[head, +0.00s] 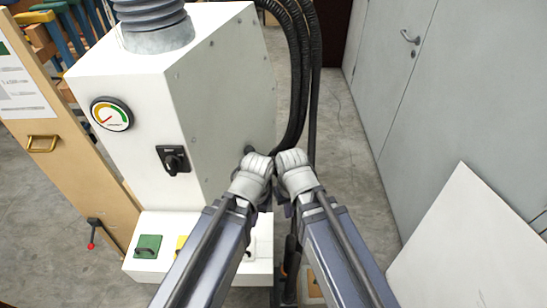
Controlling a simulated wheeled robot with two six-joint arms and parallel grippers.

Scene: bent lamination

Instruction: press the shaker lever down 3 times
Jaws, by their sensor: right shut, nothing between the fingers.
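A white machine (225,90) with a gauge and a black rotary switch stands left of centre. A small dark part (249,150) sticks out low on its right side face, just beyond my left arm's end; it may be the shaker lever's mount, but I cannot tell. No full lever is clear there, and my arms cover the area below. My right gripper (291,160) is at the end of the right arm, right of the machine's side face, shut and empty. My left gripper (254,166) is close beside it at the machine's side; its fingers cannot be made out.
Black hoses (302,70) hang behind the machine, near my grippers. A wooden panel (75,165) with a red-tipped handle (92,235) stands left. Grey cabinets (440,100) and a white board (465,245) are right. Bare floor (345,150) lies between hoses and cabinets.

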